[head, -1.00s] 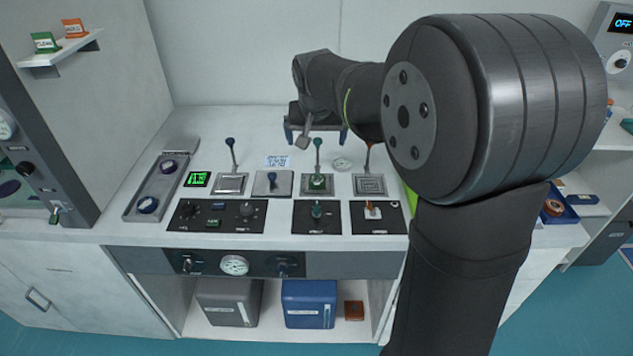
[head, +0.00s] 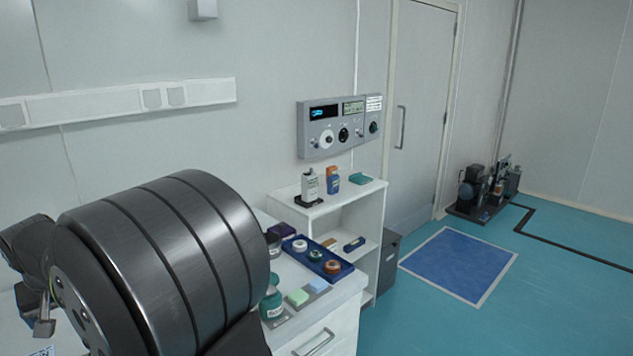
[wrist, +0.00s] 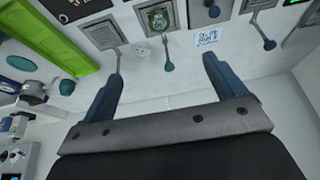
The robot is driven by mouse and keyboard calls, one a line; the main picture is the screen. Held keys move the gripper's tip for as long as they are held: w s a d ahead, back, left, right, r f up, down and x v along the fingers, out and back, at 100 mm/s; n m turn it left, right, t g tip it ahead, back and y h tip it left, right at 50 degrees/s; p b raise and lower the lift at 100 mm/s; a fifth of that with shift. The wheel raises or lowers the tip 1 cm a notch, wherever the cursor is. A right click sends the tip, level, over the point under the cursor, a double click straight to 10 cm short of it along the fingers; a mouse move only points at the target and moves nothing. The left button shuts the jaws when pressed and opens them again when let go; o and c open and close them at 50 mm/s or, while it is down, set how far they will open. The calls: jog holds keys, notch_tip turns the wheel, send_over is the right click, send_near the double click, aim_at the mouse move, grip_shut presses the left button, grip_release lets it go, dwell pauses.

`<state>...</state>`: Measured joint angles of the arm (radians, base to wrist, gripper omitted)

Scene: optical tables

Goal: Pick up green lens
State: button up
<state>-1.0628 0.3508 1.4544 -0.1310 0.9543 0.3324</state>
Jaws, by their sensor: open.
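In the head view, a small green ring-shaped piece (head: 315,255), which looks like the green lens, sits in a blue tray (head: 346,272) on the white counter. A white ring (head: 300,245) lies on one side of it and an orange-brown ring (head: 332,267) on the other. My gripper (wrist: 163,78) is open and empty in the wrist view, over the white bench with levers. It is well to the left of the tray, and the tray's rings cannot be clearly made out in the wrist view. In the head view only part of my gripper shows at the left edge.
A green-lidded jar (head: 272,300) and a pale green block (head: 297,297) stand in front of the tray. A white shelf (head: 345,198) with bottles is behind it. In the wrist view, a bright green frame (wrist: 45,42) and a lever (wrist: 167,55) are near my fingers.

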jog(key=shift+c, duration=1)
jog(key=w+a+f+n+g+h, duration=0.3)
jog(key=w+a+f+n, duration=0.2)
jog(key=w+a+n, duration=0.15)
jog(key=shift+m, duration=0.35)
jog(key=f, duration=0.7)
jog(key=w+f, duration=0.1)
jog(key=f, duration=0.3)
jog(key=shift+d+f, duration=0.15)
jog(key=shift+f, duration=0.1)
jog(key=shift+s+f, duration=0.15)
jog(key=shift+f, duration=2.5)
jog(key=c, duration=1.1)
